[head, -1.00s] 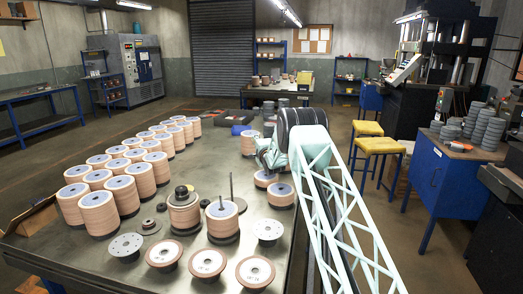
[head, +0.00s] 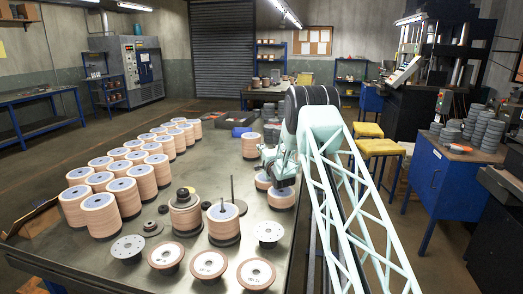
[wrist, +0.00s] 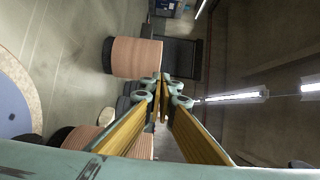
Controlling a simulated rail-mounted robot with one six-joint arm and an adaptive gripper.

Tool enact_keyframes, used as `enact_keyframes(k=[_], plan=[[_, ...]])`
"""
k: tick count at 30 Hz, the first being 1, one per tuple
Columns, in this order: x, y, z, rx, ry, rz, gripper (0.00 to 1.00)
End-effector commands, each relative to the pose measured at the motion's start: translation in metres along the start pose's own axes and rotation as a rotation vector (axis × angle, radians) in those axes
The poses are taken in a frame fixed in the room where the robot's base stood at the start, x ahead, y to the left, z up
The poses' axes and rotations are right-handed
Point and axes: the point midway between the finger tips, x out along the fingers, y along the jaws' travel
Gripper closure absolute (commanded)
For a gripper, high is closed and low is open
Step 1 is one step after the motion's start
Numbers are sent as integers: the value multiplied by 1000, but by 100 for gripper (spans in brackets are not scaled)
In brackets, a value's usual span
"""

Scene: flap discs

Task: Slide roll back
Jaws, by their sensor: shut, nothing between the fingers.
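Several rolls of stacked flap discs with copper-coloured sides stand on the dark table. Near my arm are a far roll (head: 251,146), a low roll (head: 263,182) partly hidden by the gripper, and another low roll (head: 281,198) in front. I cannot tell which of them the task means. My gripper (head: 283,180) is low among these rolls, partly hidden by its own body. In the wrist view its yellow-padded fingers (wrist: 165,82) are together with nothing between them. A roll (wrist: 137,57) shows close beyond the fingertips, apparently apart from them.
Rows of tall rolls (head: 128,190) fill the left of the table (head: 70,258). Spindles with discs (head: 223,208) and several loose discs (head: 254,272) lie at the front. Yellow stools (head: 380,147) and a blue cabinet (head: 435,180) stand right of the table.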

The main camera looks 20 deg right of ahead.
Motion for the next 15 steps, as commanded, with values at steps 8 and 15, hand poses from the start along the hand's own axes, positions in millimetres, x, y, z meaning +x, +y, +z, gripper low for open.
enact_keyframes(k=[8, 15], plan=[[-17, -1, 0, 0, 0, -1, 100], [-19, -1, 0, 0, 0, -1, 100]])
